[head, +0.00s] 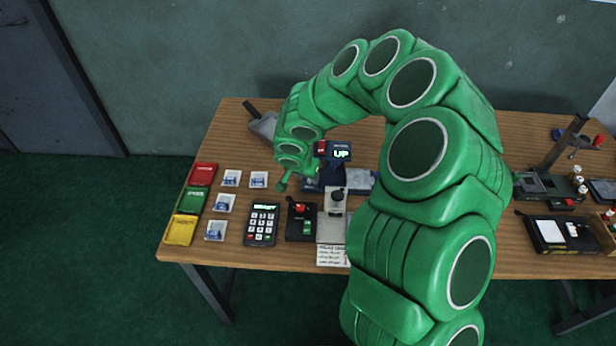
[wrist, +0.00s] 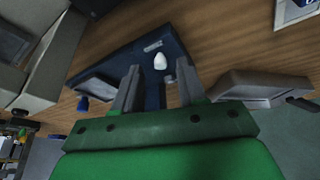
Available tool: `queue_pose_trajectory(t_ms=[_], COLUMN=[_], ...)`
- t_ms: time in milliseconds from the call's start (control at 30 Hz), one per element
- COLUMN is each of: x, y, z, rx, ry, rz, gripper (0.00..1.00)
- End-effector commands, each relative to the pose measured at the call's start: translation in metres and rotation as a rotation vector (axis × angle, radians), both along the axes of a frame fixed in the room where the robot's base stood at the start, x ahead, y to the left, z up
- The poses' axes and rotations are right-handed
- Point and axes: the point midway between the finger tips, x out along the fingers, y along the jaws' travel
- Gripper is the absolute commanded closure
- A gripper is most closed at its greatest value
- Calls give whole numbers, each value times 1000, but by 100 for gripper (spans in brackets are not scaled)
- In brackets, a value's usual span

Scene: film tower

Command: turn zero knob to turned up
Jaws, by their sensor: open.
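A dark blue device (head: 326,178) stands near the middle of the wooden table, partly hidden by my arm. A lit display (head: 341,154) on it reads "UP". I cannot tell for certain which is the zero knob. My gripper (wrist: 158,78) is open, with its two grey fingers on either side of the white piece. I cannot tell whether they touch it. In the head view the fingers are not clear.
A keypad (head: 262,225), a black box with a red knob (head: 301,222) and a grey stand (head: 332,228) line the front. Red, green and yellow trays (head: 182,229) sit at the left. A grey scoop-like tray (head: 264,125) lies at the back. Other equipment stands at right.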

Motion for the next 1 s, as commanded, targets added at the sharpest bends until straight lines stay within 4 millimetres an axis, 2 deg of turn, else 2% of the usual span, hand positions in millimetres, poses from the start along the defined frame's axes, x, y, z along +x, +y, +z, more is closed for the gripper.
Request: queue_pose_trajectory(t_ms=[200,467,767,1000], x=[5,5,5,5], y=[-1,-1,-2,-1], z=[-11,-12,-12,-12], rx=[3,3,3,3], ry=[-1,-1,-1,-1], rz=[1,2,1,-5], gripper=[59,59,100,100])
